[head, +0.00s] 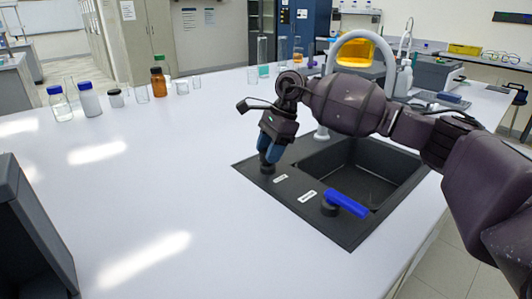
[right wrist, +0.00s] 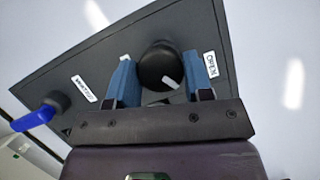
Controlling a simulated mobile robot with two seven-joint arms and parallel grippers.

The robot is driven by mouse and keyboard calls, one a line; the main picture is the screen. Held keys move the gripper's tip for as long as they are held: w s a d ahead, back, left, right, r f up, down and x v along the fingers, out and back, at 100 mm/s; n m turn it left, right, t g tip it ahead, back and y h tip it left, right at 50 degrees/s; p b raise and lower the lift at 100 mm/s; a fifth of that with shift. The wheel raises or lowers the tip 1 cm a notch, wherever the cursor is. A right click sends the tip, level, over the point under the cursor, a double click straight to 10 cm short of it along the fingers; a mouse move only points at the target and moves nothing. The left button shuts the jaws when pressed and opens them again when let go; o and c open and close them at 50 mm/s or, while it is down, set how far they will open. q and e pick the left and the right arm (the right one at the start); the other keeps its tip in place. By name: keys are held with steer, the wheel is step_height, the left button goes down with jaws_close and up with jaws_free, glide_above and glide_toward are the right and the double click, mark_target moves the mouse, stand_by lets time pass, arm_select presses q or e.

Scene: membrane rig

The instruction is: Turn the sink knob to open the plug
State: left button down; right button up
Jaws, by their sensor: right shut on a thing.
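The round black sink knob (right wrist: 158,62) stands on the dark sink panel (head: 250,161), close to the "OPEN" label (right wrist: 211,64). A white mark on the knob points down and right in the right wrist view. My right gripper (right wrist: 160,80) is shut on the knob, one blue finger on each side; it also shows in the head view (head: 269,158), reaching down from above. A second label (right wrist: 84,89) lies farther along the panel, too small to read surely. The black sink basin (head: 362,170) looks empty; its plug is not visible. My left gripper is not in view.
A blue lever (head: 346,203) on a black base stands on the panel's front corner. A white tap (head: 323,100) arches behind my right arm. Several bottles and jars, including a brown one (head: 158,83), line the back left. The white countertop (head: 170,175) left of the sink is clear.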

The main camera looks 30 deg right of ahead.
steer(key=shift+f+n+g+b, duration=0.15)
steer(key=shift+n+g+b, duration=0.4)
steer(key=shift+n, duration=0.75)
steer(key=o, duration=0.9)
steer(key=shift+r, duration=0.25)
steer(key=v, duration=1)
steer(key=shift+r+p, duration=0.3)
steer(key=shift+p, duration=0.1)
steer(key=shift+d, duration=0.1)
